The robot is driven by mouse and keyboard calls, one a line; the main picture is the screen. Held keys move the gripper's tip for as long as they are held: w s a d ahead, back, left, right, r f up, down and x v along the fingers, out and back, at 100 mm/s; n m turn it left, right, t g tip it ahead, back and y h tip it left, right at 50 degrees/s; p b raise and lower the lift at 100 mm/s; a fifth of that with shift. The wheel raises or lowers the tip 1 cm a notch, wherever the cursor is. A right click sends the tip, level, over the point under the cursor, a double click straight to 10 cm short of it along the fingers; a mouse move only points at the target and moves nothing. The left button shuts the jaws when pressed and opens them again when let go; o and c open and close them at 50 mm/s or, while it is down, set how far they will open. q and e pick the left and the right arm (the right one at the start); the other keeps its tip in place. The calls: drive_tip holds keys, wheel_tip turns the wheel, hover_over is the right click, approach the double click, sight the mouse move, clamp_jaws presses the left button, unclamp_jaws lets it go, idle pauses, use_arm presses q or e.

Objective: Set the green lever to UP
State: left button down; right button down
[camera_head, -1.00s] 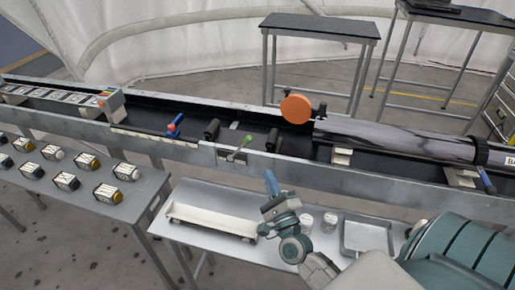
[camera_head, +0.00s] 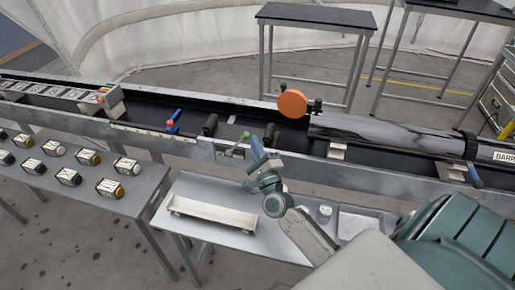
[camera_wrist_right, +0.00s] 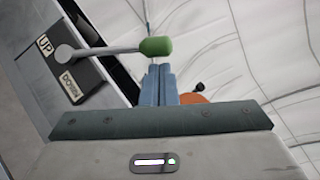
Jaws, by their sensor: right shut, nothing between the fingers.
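The green lever (camera_head: 244,136) sticks out from the front of the long rail in the head view, its knob up and to the right of its pivot. In the right wrist view the green knob (camera_wrist_right: 156,46) sits on a grey shaft, beside a dark plate with UP (camera_wrist_right: 45,46) and DOWN (camera_wrist_right: 70,88) labels. I cannot tell which label the lever is set to. My right gripper (camera_head: 257,146) is shut and empty, just right of the knob. Its blue fingertips (camera_wrist_right: 160,67) are very close to the knob; contact is unclear. My left gripper is not in view.
A red-and-blue lever (camera_head: 173,121) is further left on the rail. An orange disc (camera_head: 292,104) and a long dark tube (camera_head: 390,133) are to the right. A white tray (camera_head: 212,217) rests on the near table. Boxed knobs cover the left table (camera_head: 140,198).

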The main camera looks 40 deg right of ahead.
sight(243, 135)
drive_tip(key=r+n+p, duration=0.1)
drive_tip(key=p, duration=0.1)
drive_tip(key=w+a+r+n+g+y+p, duration=0.1)
drive_tip(key=p, duration=0.2)
drive_tip(key=r+n+p, duration=0.1)
drive_tip(key=p, duration=0.1)
drive_tip(key=shift+w+a+g+y, duration=0.15)
drive_tip(key=shift+w+g+y, duration=0.15)
drive_tip(key=shift+y, duration=0.1)
drive_tip(key=shift+w+a+r+p, duration=0.4)
drive_tip(key=shift+w+a+p, duration=0.2)
drive_tip(key=shift+p, duration=0.55)
drive_tip(key=w+a, duration=0.5)
drive_tip(key=w, duration=0.1)
drive_tip(key=shift+w+a+r+b, duration=0.3)
drive_tip(key=shift+a+b, duration=0.05)
drive_tip(key=shift+b, duration=0.05)
